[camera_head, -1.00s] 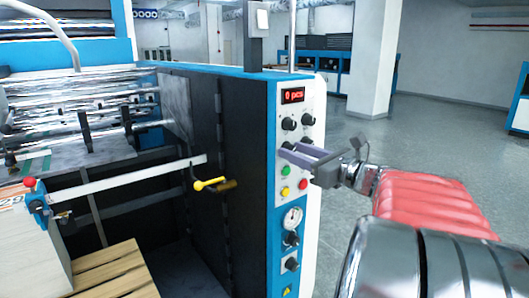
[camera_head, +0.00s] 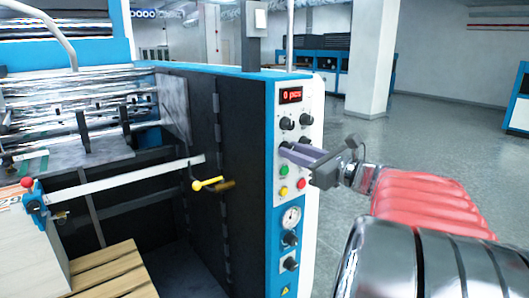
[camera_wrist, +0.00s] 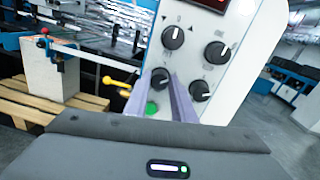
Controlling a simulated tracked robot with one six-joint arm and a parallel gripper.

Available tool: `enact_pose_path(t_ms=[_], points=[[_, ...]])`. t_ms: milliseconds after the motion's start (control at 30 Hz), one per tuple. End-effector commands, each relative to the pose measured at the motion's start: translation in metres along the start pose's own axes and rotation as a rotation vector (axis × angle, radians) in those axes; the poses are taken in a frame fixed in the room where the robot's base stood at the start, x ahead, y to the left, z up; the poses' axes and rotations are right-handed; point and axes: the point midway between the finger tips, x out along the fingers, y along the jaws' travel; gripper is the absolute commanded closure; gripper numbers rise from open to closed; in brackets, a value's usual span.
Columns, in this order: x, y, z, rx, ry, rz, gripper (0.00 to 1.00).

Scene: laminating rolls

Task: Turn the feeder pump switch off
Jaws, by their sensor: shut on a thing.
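The machine's control panel (camera_head: 312,100) has black rotary knobs with white pointer marks under a red display. Its labels are too small to read, so I cannot tell which knob is the feeder pump switch. My gripper (camera_head: 286,151) reaches in from the right, its lavender fingers at the lower-left knob (camera_wrist: 160,78) of the upper group. The fingers are shut on this knob, and they partly hide it in the head view. The lower-right knob (camera_wrist: 199,90) is close beside the fingers. Two more knobs (camera_wrist: 173,37) (camera_wrist: 217,52) sit above.
Below my gripper are a green button (camera_head: 284,170), a yellow button (camera_head: 284,190), a red button (camera_head: 301,184), a gauge (camera_head: 292,217) and two lower knobs (camera_head: 290,239) (camera_head: 291,264). A yellow-handled lever (camera_head: 208,184) sticks out to the left. Open floor lies to the right.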

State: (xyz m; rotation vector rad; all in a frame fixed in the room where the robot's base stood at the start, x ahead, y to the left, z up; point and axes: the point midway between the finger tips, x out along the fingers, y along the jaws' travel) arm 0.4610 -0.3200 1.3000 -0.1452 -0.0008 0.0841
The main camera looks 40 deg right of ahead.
Motion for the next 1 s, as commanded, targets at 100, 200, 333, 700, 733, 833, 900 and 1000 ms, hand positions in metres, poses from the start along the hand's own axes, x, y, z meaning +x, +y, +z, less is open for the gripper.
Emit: enact_pose_path(t_ms=[100,200,333,700,733,833,900,1000], points=[[0.0,0.0005,0.0,-0.069,0.005,0.002,0.99],[0.0001,0.0008,0.0001,-0.143,0.009,0.002,0.99],[0.0002,0.001,0.0004,-0.255,0.015,0.002,0.99],[0.0004,0.0024,0.0009,-0.604,0.034,0.005,0.99],[0.0004,0.0026,0.0009,-0.631,0.035,0.005,0.99],[0.0005,0.003,0.0008,-0.718,0.04,0.006,0.99],[0.0005,0.0031,0.0007,-0.773,0.044,0.007,0.99],[0.0006,0.0034,0.0004,-0.84,0.048,0.007,0.99]])
